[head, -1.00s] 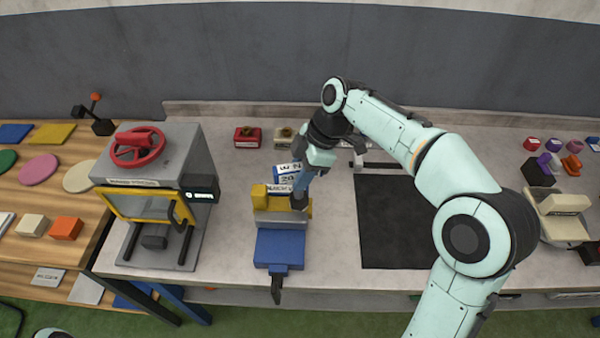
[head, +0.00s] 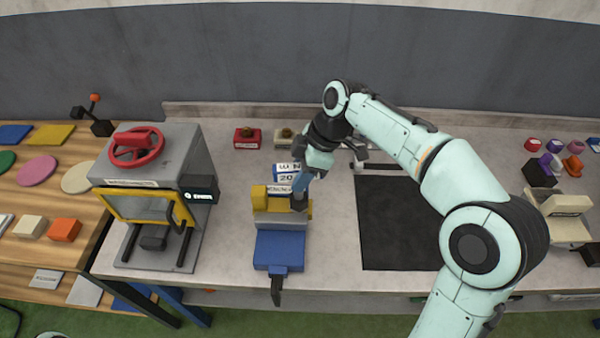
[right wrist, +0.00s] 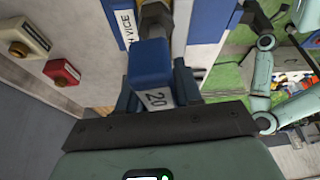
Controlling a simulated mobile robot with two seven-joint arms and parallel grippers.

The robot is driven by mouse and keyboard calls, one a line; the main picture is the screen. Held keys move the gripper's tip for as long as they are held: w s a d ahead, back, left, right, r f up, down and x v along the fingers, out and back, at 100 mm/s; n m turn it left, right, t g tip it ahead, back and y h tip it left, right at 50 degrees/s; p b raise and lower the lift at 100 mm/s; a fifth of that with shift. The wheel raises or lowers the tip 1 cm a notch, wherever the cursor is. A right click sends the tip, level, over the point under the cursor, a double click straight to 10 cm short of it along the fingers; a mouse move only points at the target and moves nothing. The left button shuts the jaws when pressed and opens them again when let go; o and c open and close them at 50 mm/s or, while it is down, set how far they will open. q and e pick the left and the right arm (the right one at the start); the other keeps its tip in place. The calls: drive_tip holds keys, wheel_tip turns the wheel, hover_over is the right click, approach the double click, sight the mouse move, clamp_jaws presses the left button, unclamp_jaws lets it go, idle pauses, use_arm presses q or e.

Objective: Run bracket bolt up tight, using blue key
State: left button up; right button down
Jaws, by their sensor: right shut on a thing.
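My right gripper (head: 308,170) is shut on the blue key (head: 300,183) above the vice. In the right wrist view the key (right wrist: 150,62) is a blue block with a white "20" label, between the jaws. Its lower end meets a dark grey part (head: 299,203) beside the yellow bracket (head: 259,198) on the blue vice (head: 279,249). This part, apparently the bolt, is mostly covered, so I cannot tell how far the key sits on it. My left gripper is not in view.
A grey press (head: 150,185) with a red handwheel stands to the left. A red button box (head: 247,138) and a pale one (head: 285,138) are at the back. A black mat (head: 395,225) lies to the right.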

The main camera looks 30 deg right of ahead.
sight(295, 166)
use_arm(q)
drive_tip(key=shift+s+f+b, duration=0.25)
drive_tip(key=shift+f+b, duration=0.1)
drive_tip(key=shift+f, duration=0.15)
use_arm(e)
drive_tip(key=shift+m+t, duration=0.4)
drive_tip(key=shift+m, duration=0.4)
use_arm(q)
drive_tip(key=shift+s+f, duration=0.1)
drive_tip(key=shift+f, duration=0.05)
use_arm(e)
drive_tip(key=shift+m+h, duration=0.3)
drive_tip(key=shift+m, duration=0.2)
drive_tip(key=shift+m, duration=0.5)
drive_tip(key=shift+n, duration=0.6)
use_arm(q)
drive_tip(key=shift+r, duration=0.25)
use_arm(e)
drive_tip(key=shift+r, duration=0.2)
drive_tip(key=shift+r+p, duration=1.6)
drive_tip(key=shift+r, duration=0.8)
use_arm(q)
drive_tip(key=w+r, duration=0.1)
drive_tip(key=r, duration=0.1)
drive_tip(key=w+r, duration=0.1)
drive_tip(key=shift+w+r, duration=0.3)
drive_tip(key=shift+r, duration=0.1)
